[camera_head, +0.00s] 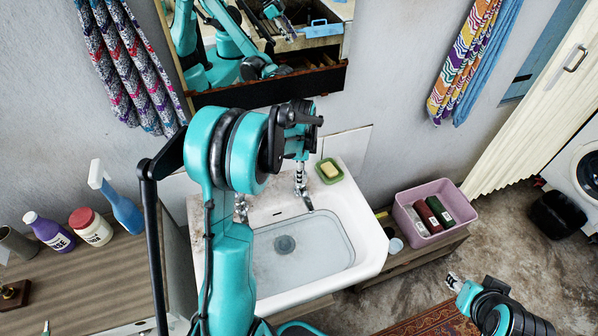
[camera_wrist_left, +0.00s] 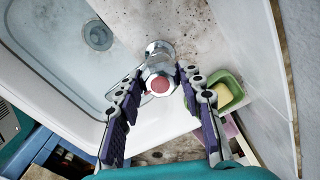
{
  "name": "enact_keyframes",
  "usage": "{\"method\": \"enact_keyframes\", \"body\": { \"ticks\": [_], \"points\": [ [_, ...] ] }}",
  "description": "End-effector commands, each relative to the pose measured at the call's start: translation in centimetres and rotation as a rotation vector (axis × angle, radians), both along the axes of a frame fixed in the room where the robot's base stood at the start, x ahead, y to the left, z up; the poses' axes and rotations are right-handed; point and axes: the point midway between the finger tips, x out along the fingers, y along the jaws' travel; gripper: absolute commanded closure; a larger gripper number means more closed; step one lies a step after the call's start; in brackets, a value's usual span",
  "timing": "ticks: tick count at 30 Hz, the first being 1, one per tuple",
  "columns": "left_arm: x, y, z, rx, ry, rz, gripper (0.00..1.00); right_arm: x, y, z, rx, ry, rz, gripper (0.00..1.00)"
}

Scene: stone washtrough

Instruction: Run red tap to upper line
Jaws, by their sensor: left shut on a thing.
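The red-capped tap (camera_wrist_left: 160,85) sits on the back rim of the white sink (camera_wrist_left: 60,75) in the left wrist view. My left gripper (camera_wrist_left: 161,76) is shut on its chrome knob, one finger on each side. In the head view this left gripper (camera_head: 299,155) is above the right tap spout (camera_head: 302,190), and its arm hides part of the sink. A second spout (camera_head: 240,207) stands to the left. The basin (camera_head: 300,258) has a clear, pale blue surface that looks like water over the drain. I cannot make out a level line. My right gripper (camera_head: 454,283) is away from the sink, its jaws too small to judge.
A green soap dish (camera_head: 330,171) with yellow soap stands close right of the tap. A pink crate (camera_head: 433,213) with bottles is on a low wooden bench to the right. Bottles, including a blue spray bottle (camera_head: 125,212), stand on the left counter. A mirror hangs above.

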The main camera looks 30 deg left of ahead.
Motion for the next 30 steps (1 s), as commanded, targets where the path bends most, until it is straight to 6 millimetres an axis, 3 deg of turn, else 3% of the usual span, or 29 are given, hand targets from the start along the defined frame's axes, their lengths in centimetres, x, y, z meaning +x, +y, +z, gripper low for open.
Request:
{"method": "enact_keyframes", "body": {
  "ticks": [2, 3, 5, 17, 30],
  "points": [
    [0.1, 0.1, 0.0, 0.003, -0.002, 0.000, 0.91, 0.0, 0.0, 0.0, 0.000, 0.000, 0.000, 0.60],
    [0.1, 0.1, 0.0, 0.003, -0.002, 0.000, 0.52, 0.0, 0.0, 0.0, 0.000, 0.000, 0.000, 0.60],
    [0.1, 0.1, 0.0, 0.002, -0.002, 0.000, 0.41, 0.0, 0.0, 0.0, 0.000, 0.000, 0.000, 0.60],
    [0.0, 0.0, 0.9, 0.001, 0.000, 0.000, 0.41, 0.0, -0.5, -0.1, 0.006, -0.001, -0.001, 0.60],
    [0.0, 0.2, 9.7, 0.000, -0.001, 0.001, 0.41, 0.0, -0.4, -0.1, 0.005, 0.000, 0.000, 0.60]
  ]
}}
